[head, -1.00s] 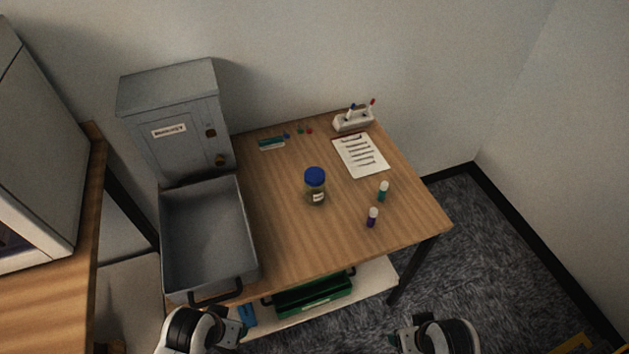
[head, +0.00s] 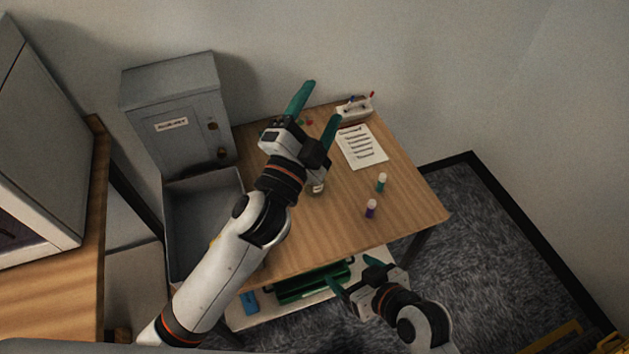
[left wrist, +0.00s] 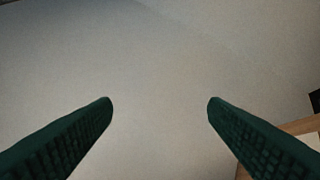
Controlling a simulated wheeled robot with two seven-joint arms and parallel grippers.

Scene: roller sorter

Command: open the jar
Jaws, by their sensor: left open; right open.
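The jar (head: 317,189) stands on the wooden table, mostly hidden behind my left gripper in the head view; only a small lower part shows, and its blue lid is covered. My left gripper (head: 322,101) is open, with its green fingers pointing to the back of the table and above it. In the left wrist view its fingers (left wrist: 160,103) are wide apart, with only pale wall between them. My right gripper (head: 350,271) is open and empty, low at the front edge of the table, apart from the jar.
A grey tray (head: 168,215) and a grey dispenser box (head: 150,80) are at the left. Two small white-capped vials, one teal (head: 381,185) and one purple (head: 370,210), stand right of the jar. A paper sheet (head: 361,148) and pen holder (head: 356,109) are at the back right.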

